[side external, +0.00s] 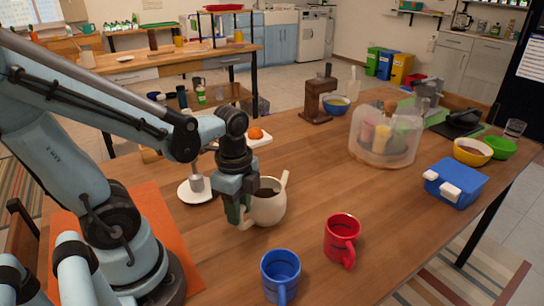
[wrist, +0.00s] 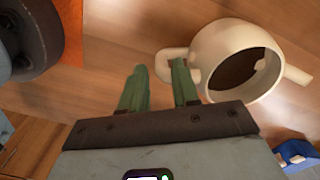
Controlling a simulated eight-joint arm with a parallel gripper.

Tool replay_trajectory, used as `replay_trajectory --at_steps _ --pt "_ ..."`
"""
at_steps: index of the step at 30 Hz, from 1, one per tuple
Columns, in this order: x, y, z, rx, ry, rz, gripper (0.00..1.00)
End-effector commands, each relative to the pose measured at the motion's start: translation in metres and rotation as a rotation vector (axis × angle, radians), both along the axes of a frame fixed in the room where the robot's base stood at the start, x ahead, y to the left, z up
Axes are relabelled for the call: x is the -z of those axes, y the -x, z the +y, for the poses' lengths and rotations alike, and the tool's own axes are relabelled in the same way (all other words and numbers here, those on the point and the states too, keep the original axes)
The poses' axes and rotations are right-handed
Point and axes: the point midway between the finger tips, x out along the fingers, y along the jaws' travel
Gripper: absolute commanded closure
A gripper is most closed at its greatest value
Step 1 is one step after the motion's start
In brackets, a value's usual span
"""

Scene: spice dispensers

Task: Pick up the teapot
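The teapot is a round cream-white pot (side external: 269,209) with a dark inside, upright on the wooden table. Its spout points away to the upper right in the side view. In the wrist view the teapot (wrist: 212,54) lies at the upper right, with its handle (wrist: 162,66) toward my fingers. My gripper (side external: 236,208) is low beside the handle side of the pot. In the wrist view my gripper (wrist: 158,72) has its two green fingers apart. The right fingertip overlaps the handle; I cannot tell whether they touch. The left fingertip is clear of it.
A red mug (side external: 340,238) and a blue mug (side external: 280,274) stand at the front. A white saucer-like base (side external: 194,194) is behind my gripper. A clear bin (side external: 384,136) and a blue box (side external: 454,183) stand right. The table between pot and bin is clear.

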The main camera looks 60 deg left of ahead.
Motion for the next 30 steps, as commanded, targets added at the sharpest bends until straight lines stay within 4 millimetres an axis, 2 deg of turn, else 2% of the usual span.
replay_trajectory --at_steps 16,28,30 --pt "0.043 -0.002 0.001 0.0 0.0 0.0 0.69" --pt "0.047 -0.001 0.001 0.0 0.0 0.0 0.69" --pt "0.047 -0.001 0.001 0.0 0.0 0.0 0.79"
